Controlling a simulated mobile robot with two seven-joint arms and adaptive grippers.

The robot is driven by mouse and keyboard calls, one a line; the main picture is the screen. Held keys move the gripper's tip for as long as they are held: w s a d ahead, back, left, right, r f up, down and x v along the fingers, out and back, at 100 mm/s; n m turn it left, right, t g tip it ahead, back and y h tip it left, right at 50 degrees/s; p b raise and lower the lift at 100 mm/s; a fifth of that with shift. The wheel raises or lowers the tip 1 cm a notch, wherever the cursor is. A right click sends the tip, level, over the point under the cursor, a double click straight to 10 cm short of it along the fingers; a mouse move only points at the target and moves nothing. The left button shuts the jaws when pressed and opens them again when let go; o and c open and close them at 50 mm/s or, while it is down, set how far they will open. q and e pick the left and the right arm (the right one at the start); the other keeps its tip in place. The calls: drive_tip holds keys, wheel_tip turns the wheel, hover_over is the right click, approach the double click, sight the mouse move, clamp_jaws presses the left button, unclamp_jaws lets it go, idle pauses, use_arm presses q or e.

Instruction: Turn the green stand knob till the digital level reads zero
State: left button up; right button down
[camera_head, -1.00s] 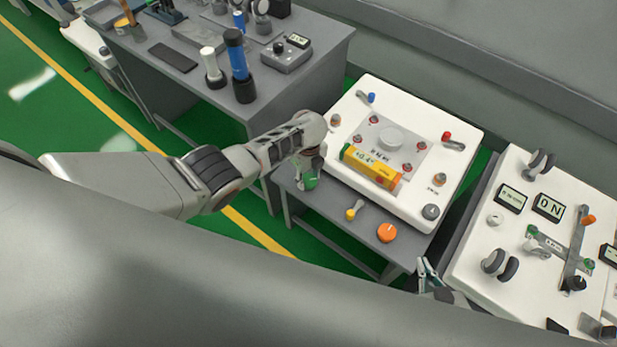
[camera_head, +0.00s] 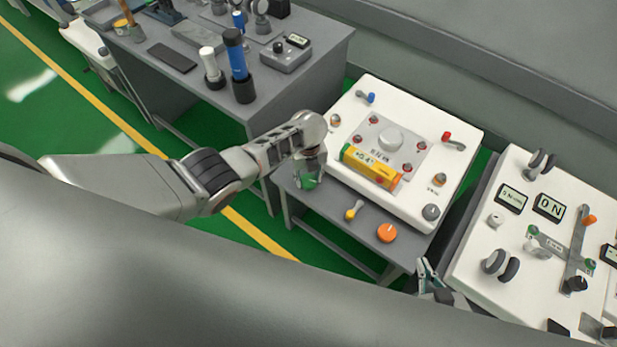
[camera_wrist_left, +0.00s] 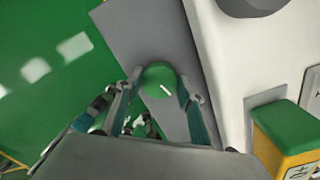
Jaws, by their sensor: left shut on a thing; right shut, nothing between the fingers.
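The green stand knob (camera_head: 307,184) is on the front left of the grey stand, partly hidden by my left gripper. In the left wrist view the round green knob (camera_wrist_left: 158,82), with a white mark on top, sits between the two fingers. My left gripper (camera_head: 310,176) is shut on it from above. The yellow and orange digital level (camera_head: 370,167) lies on the white panel, its green display seeming to read +0.4°, small and hard to read. The level also shows in the left wrist view (camera_wrist_left: 288,130). My right gripper (camera_head: 426,272) is shut and empty, right of the stand.
A yellow knob (camera_head: 354,210) and an orange knob (camera_head: 387,232) are on the same front strip. The white panel (camera_head: 350,105) carries several small knobs and levers. Another white panel (camera_head: 470,258) is at the right. A grey bench (camera_head: 320,60) with tools stands behind.

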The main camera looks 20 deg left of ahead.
sight(308, 180)
use_arm(q)
drive_tip(key=shift+s+f, duration=0.1)
drive_tip(key=o, duration=1.1)
drive_tip(key=shift+r, duration=0.2)
drive_tip(key=shift+r, duration=0.55)
wheel_tip(308, 180, up, 11)
drive_tip(key=shift+f, duration=0.2)
drive_tip(key=shift+f, duration=0.1)
